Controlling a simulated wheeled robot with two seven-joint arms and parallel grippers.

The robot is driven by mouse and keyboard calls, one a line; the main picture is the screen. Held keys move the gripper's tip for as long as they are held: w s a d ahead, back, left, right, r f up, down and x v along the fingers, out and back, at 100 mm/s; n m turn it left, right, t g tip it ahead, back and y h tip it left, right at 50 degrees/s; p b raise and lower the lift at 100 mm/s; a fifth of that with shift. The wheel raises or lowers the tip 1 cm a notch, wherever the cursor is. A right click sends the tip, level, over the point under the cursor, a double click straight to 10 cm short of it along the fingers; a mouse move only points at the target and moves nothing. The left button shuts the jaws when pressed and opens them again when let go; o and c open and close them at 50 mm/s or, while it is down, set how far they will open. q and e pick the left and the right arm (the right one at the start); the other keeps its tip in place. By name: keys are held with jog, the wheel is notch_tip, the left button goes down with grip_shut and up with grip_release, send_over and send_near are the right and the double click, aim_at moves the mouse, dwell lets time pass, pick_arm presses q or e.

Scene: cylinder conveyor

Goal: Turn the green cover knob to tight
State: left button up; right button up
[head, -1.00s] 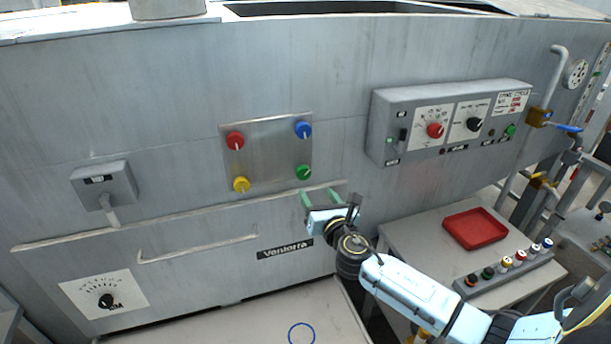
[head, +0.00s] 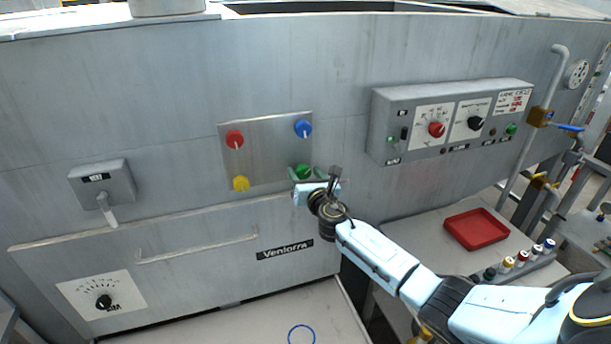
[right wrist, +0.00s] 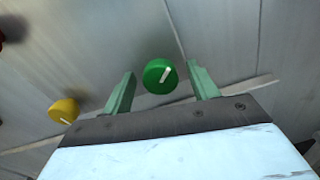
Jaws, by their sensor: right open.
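The green knob (head: 302,171) sits at the lower right of a metal plate (head: 265,150) on the machine's front wall. My right gripper (head: 304,173) is at this knob, and its own body partly covers the knob in the head view. In the right wrist view the green knob (right wrist: 160,76) shows with a white pointer line, tilted toward upper right. The two green fingers of my right gripper (right wrist: 160,86) stand open, one on each side of the knob, with gaps on both sides. My left gripper is not in view.
A red knob (head: 234,139), a blue knob (head: 303,128) and a yellow knob (head: 241,184) share the plate. A control box (head: 450,120) is to the right. A red tray (head: 476,229) lies on a side table. A ledge runs below the plate.

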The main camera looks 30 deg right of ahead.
jog(key=c, duration=1)
jog(key=m+b, duration=0.2)
jog(key=m, duration=0.3)
jog(key=shift+f+m, duration=0.15)
jog(key=shift+m, duration=0.15)
jog(key=m+b, duration=0.1)
jog(key=m, duration=0.4)
jog(key=shift+m, duration=0.3)
jog(key=m, duration=0.6)
jog(key=shift+b, duration=0.35)
jog(key=m, duration=0.3)
jog(key=shift+f+m, duration=0.1)
jog(key=shift+m, duration=2.2)
